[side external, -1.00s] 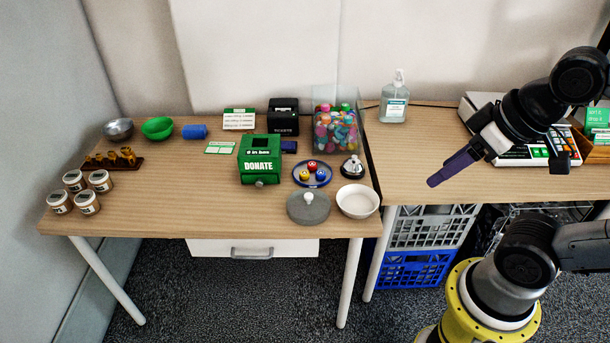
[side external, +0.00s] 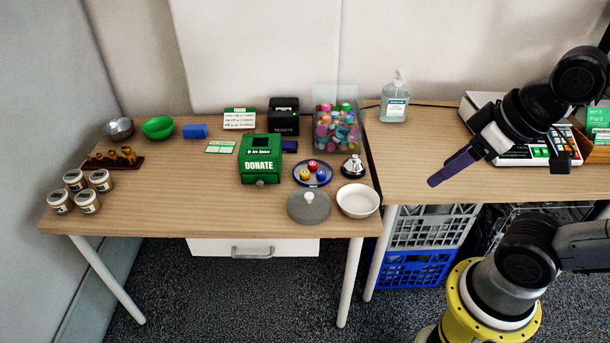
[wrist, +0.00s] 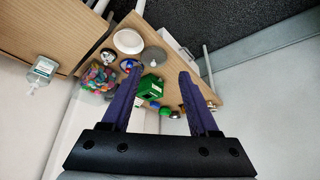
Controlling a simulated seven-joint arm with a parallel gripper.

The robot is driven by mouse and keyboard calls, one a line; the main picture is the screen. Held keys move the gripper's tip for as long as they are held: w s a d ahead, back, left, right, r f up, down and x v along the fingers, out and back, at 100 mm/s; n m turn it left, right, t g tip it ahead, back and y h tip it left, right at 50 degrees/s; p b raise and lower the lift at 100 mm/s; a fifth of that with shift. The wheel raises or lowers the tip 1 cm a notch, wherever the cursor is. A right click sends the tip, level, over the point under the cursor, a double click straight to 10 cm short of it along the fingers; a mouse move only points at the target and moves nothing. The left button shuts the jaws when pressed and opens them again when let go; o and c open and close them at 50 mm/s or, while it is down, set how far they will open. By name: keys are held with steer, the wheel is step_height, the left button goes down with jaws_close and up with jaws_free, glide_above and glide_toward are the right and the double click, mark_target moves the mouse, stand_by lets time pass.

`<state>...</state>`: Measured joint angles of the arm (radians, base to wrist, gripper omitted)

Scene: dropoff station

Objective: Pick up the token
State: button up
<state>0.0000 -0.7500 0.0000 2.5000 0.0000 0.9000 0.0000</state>
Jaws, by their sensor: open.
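No single thing is clearly marked as the token. Small red, yellow and blue round pieces (side external: 313,165) lie on a blue round dish (side external: 326,182) towards the right side of the left table. They may be tokens, but I cannot tell. My gripper (side external: 435,183) has purple fingers and hangs above the right table, to the right of the dish and apart from everything. In the wrist view my gripper (wrist: 161,73) is open and empty, with the green donate box (wrist: 152,85) showing between its fingers.
The donate box (side external: 260,165), a grey disc with a white knob (side external: 309,209), a white bowl (side external: 357,203) and a silver bell (side external: 352,168) surround the dish. A clear bin of colourful items (side external: 336,130) stands behind. Several jars (side external: 88,203) stand at left. The left table's front middle is clear.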

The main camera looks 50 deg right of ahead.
steer(key=shift+c, duration=1.2)
